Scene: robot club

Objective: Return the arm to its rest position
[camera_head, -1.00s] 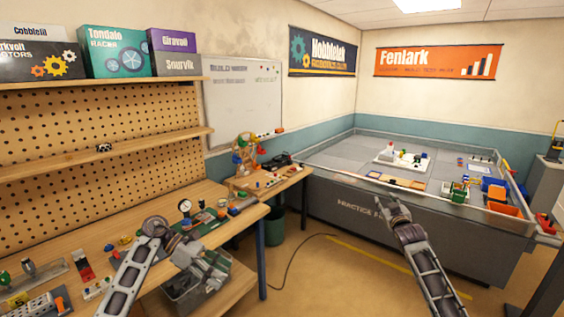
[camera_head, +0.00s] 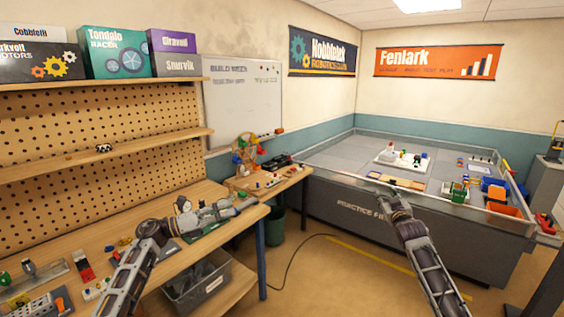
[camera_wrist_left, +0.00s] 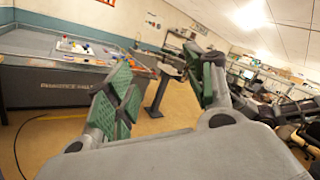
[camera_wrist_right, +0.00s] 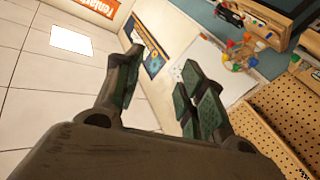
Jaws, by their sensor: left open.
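My left gripper (camera_head: 232,206) is in front of the workbench's right part in the head view, its arm coming from the lower left. In the left wrist view its green-padded fingers (camera_wrist_left: 165,82) are spread apart with nothing between them. My right gripper (camera_head: 376,194) shows in front of the practice field's near wall in the head view, its arm rising from the lower right. In the right wrist view its fingers (camera_wrist_right: 162,85) are apart and empty. The left gripper and forearm hide some of the items on the bench.
The wooden workbench (camera_head: 190,255) holds several small parts, with a grey bin (camera_head: 200,288) below. A pegboard (camera_head: 100,185) stands behind it. The practice field (camera_head: 420,230) with blocks and bins is at right. The floor between bench and field is mostly clear, with a cable.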

